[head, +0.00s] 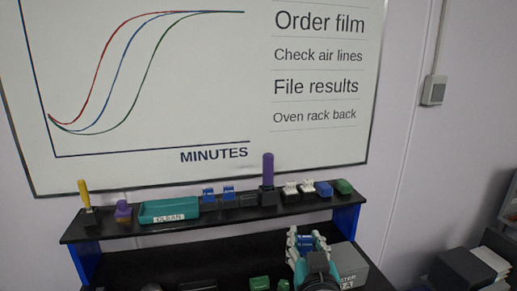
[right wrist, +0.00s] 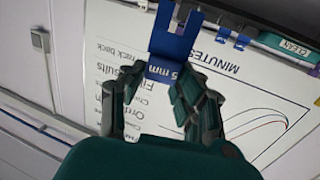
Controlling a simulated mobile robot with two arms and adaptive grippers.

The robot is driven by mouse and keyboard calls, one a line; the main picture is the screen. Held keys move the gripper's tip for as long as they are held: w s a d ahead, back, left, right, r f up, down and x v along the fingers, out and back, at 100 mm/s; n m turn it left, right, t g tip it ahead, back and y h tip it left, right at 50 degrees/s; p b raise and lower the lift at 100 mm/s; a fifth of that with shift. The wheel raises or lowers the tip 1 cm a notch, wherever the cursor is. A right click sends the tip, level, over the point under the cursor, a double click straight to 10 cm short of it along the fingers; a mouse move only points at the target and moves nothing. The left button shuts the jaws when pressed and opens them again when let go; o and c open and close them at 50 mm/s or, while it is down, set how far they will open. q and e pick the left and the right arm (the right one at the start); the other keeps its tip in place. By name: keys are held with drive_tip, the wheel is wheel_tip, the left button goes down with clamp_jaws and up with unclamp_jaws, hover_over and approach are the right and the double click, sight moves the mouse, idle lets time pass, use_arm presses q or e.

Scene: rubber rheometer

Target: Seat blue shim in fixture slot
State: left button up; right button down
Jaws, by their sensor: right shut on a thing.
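The blue shim (right wrist: 177,45) is a flat forked piece with two prongs and a "5 mm" label. My right gripper (right wrist: 155,85) is shut on its labelled end, and the prongs point away from the fingers. In the head view the right gripper (head: 306,236) is in front of the shelf's right part, with some blue of the shim (head: 305,243) showing between the fingers. The fixture slot cannot be told for sure. Small blue pieces (head: 218,195) stand on the shelf beside a dark block (head: 247,200). My left gripper is not in view.
The black shelf (head: 160,229) bears a teal tray (head: 168,211) marked CLEAN, a yellow-topped piece (head: 85,194), a purple rod (head: 267,170) in a dark holder, and white, blue and green blocks. A grey box (head: 352,265) stands right of my gripper. A whiteboard hangs behind.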

drive_tip(key=shift+s+d+f+b, duration=0.2)
drive_tip(key=shift+s+f+b, duration=0.1)
drive_tip(key=shift+s+f, duration=0.2)
drive_tip(key=shift+s+d+f+b, duration=0.15)
drive_tip(key=shift+s+f+b, duration=0.1)
drive_tip(key=shift+s+f, duration=0.2)
use_arm(q)
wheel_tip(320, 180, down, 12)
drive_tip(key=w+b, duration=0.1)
drive_tip(key=b, duration=1)
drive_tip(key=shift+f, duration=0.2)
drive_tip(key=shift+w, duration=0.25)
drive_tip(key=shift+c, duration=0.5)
use_arm(e)
drive_tip(key=s+d+f, duration=0.4)
drive_tip(key=s+f, duration=0.4)
drive_tip(key=f, duration=0.5)
drive_tip(key=s+d+f, duration=0.5)
drive_tip(key=s+f, duration=0.3)
drive_tip(key=f, duration=0.5)
